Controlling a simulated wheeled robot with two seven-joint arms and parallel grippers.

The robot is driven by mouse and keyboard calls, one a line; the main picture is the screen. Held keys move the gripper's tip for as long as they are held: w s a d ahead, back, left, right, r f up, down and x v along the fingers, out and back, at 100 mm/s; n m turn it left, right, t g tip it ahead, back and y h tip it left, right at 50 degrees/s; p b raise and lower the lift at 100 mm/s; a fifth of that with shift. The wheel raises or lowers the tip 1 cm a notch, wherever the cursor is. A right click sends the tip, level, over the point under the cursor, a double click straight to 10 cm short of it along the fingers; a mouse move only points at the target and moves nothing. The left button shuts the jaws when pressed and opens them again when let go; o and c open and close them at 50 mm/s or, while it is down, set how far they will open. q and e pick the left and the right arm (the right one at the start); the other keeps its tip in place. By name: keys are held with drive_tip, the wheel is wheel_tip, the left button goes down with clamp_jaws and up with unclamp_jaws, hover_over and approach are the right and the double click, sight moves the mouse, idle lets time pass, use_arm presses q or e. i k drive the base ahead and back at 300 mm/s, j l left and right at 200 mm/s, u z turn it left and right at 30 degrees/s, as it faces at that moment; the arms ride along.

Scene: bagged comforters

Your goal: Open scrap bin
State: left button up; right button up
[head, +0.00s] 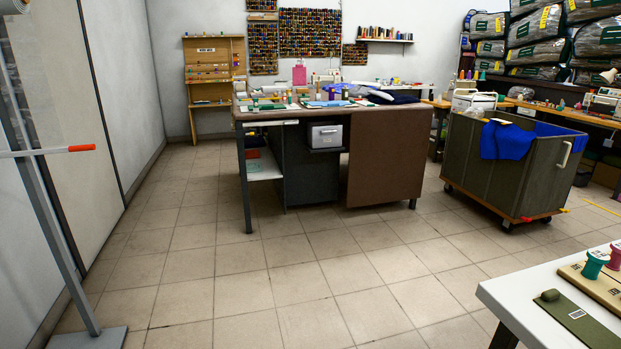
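A large olive-grey wheeled bin (490,170) stands on the floor at the right in the head view. Its top appears open, with blue cloth (506,141) hanging over its near side. It has a pale handle (565,154) on its right end and a brown base on casters. No label marking it as a scrap bin can be read. Its inside is mostly hidden by its walls and the cloth. Neither of my grippers is in view.
A brown-topped worktable (385,120) with sewing items stands in the middle. A white table (500,287) with thread spools juts in at the lower right. A grey metal stand (55,210) is at the left. The tiled floor (240,270) between is clear.

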sight(322, 135)
drive_tip(key=i, duration=3.85)
